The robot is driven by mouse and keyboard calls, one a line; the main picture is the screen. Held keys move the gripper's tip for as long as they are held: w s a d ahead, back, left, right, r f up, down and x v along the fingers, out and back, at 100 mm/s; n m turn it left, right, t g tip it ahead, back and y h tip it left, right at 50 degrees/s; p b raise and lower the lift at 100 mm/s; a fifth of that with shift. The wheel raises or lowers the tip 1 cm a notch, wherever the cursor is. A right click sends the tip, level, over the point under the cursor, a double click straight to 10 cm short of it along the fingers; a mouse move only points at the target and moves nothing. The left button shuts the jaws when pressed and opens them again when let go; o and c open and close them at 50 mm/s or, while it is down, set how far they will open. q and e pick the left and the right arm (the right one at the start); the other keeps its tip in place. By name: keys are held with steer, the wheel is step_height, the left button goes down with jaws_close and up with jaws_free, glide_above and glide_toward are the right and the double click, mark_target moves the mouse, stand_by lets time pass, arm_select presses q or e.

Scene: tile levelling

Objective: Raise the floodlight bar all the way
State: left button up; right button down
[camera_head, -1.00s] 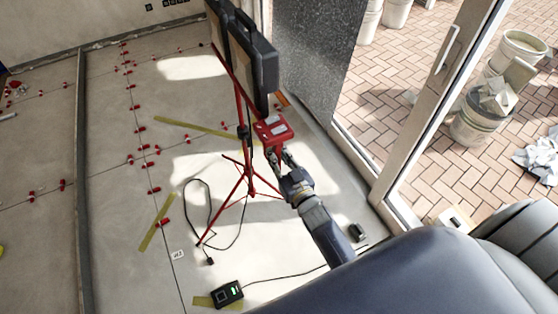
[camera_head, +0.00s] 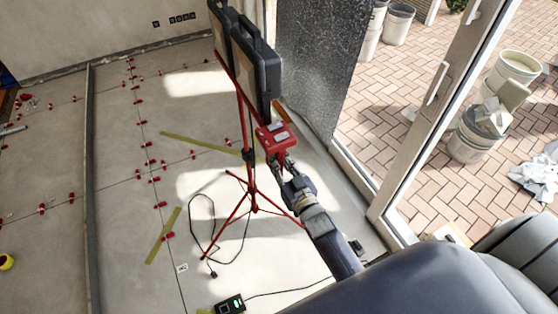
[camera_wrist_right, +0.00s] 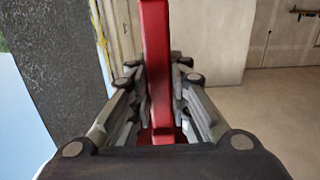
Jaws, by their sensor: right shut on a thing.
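The floodlight bar (camera_head: 228,66) is red and carries two dark floodlights (camera_head: 258,62) on top of a red tripod stand (camera_head: 250,178). A red block with pale labels (camera_head: 275,136) sits at the right end of the bar, beside the mast. My right gripper (camera_head: 281,163) is at the lower side of this block. In the right wrist view, the fingers (camera_wrist_right: 160,100) are shut on a red upright part (camera_wrist_right: 156,60), which stands between them. My left gripper is not in view.
A dark cable (camera_head: 203,210) loops on the floor near the tripod's feet. A small black box with a green light (camera_head: 230,304) lies at the bottom. Red tile clips (camera_head: 168,237) dot the floor. A glass door frame (camera_head: 430,110) stands to the right, with buckets (camera_head: 480,130) outside.

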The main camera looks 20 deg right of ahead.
steer(key=shift+w+r, duration=0.15)
steer(key=shift+r, duration=0.4)
steer(key=c, duration=1.6)
jaws_free()
steer(key=shift+o, duration=0.6)
steer(key=shift+f, duration=0.2)
steer(key=shift+s+f, duration=0.15)
steer(key=shift+s, duration=0.55)
steer(key=s, duration=1.1)
steer(key=shift+d, duration=0.2)
steer(key=shift+w, duration=0.1)
